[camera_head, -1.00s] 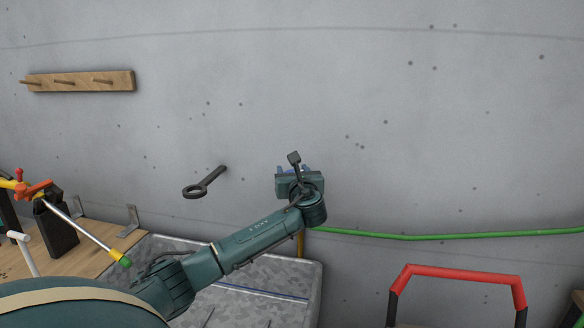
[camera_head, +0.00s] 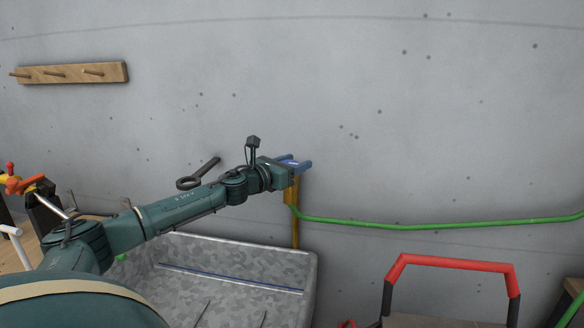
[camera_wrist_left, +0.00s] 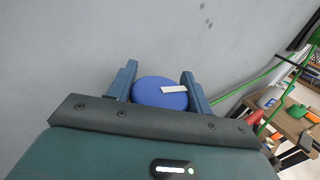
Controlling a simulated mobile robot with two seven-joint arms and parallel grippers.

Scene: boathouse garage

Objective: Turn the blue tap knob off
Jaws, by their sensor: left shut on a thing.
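The blue tap knob (camera_wrist_left: 158,93) is round with a white mark on its face. In the left wrist view it sits between the two fingers of my left gripper (camera_wrist_left: 161,88), which is shut on it. In the head view my left gripper (camera_head: 300,166) reaches the tap near the wall, with a little of the blue knob showing between the fingers. A brass pipe (camera_head: 296,225) runs down below the gripper. The tap body is mostly hidden behind the gripper. My right gripper is not in view.
A green hose (camera_head: 400,225) runs right along the wall from the tap. A grey mottled basin (camera_head: 240,262) stands below. A dark ring-ended tool (camera_head: 190,183) is on the wall behind my arm. A red and black handle frame (camera_head: 455,270) stands at lower right.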

